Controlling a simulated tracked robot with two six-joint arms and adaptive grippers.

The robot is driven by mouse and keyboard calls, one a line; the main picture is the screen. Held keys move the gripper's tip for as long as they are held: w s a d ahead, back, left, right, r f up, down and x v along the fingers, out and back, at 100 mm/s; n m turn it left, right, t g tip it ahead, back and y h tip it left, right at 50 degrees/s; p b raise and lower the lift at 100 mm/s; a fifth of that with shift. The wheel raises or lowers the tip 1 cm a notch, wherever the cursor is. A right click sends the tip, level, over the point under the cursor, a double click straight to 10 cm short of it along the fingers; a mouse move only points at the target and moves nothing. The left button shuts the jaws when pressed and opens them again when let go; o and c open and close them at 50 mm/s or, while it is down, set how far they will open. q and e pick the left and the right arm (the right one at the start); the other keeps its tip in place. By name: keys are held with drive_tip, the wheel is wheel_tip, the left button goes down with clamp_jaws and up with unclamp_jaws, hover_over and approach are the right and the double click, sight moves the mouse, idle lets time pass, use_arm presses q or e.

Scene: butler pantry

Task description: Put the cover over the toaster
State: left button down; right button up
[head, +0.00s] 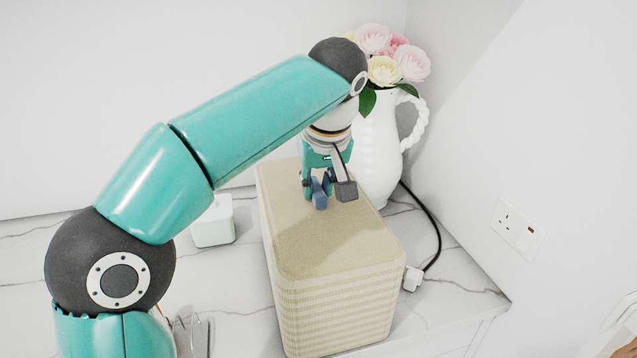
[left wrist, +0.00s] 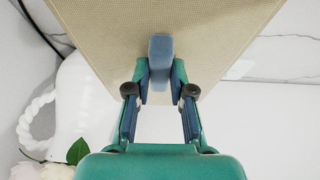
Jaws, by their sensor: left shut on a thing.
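The cover (head: 335,245) is a beige, woven-looking box shape with rounded corners, upright on or just above the marble counter; I cannot tell if its lower edge touches. My left gripper (head: 318,188) reaches down onto its top and is shut on the small blue handle (head: 320,202). In the left wrist view, the fingers (left wrist: 160,72) pinch that handle (left wrist: 160,50) from both sides, with the cover's top (left wrist: 100,30) behind it. The toaster is not visible; anything under the cover is hidden. My right gripper is not in view.
A white jug (head: 378,150) of pink and cream flowers stands close behind the cover on the right. A white plug (head: 412,279) on a black cord lies beside the cover's right side. A small white container (head: 213,222) stands to the left. A wall socket (head: 517,228) is at right.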

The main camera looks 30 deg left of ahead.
use_arm(q)
drive_tip(key=c, duration=0.9)
unclamp_jaws()
drive_tip(key=shift+c, duration=0.2)
drive_tip(key=v, duration=0.6)
drive_tip(key=shift+d+r, duration=0.1)
drive_tip(key=shift+r, duration=0.1)
drive_tip(key=shift+s+d+r, duration=0.15)
drive_tip(key=shift+s+r, duration=0.05)
drive_tip(key=shift+r, duration=0.2)
